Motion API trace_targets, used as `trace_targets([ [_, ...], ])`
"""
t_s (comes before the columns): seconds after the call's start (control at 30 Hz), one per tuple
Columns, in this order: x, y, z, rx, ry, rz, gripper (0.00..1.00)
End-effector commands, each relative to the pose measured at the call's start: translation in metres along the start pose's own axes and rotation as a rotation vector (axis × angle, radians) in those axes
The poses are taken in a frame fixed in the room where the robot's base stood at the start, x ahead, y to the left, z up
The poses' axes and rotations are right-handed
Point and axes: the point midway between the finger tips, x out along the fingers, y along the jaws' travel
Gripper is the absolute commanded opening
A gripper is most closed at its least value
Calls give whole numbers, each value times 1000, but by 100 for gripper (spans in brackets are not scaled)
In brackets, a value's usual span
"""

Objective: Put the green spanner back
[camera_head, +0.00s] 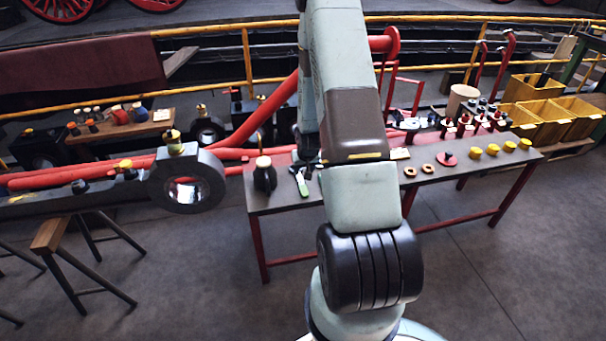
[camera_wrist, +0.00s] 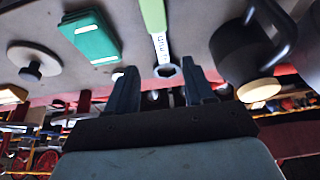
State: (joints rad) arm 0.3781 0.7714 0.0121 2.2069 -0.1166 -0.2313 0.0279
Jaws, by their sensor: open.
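The green spanner (camera_head: 302,184) lies on the dark bench top, left of my arm in the head view. In the wrist view the spanner (camera_wrist: 154,22) has a green handle with a white lettered label and a dark ring end. My gripper (camera_wrist: 162,85) is open and empty. Its two dark fingers are apart, with the ring end showing between and just beyond their tips. I cannot tell whether they touch it. In the head view my arm hides most of the gripper. No place marked for the spanner can be made out.
A dark can with a handle (camera_wrist: 243,55) stands close beside the spanner. A green box (camera_wrist: 90,38) and a pale disc with a dark knob (camera_wrist: 33,62) are on the other side. Yellow cups (camera_head: 493,150) and a red disc (camera_head: 448,159) stand further right on the bench (camera_head: 290,222).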

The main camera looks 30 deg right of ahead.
Motion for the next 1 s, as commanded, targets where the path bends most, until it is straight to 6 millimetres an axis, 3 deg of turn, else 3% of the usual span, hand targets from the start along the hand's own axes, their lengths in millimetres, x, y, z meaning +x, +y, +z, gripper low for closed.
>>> trace_targets([
  [0.33, -26, -2, -3, -3, 2, 0, 53],
  [0.43, -44, -7, -11, -12, 7, 1, 53],
  [0.7, -131, -31, -39, -51, 24, 3, 53],
  [1.0, -233, -59, -48, -90, 39, -2, 53],
])
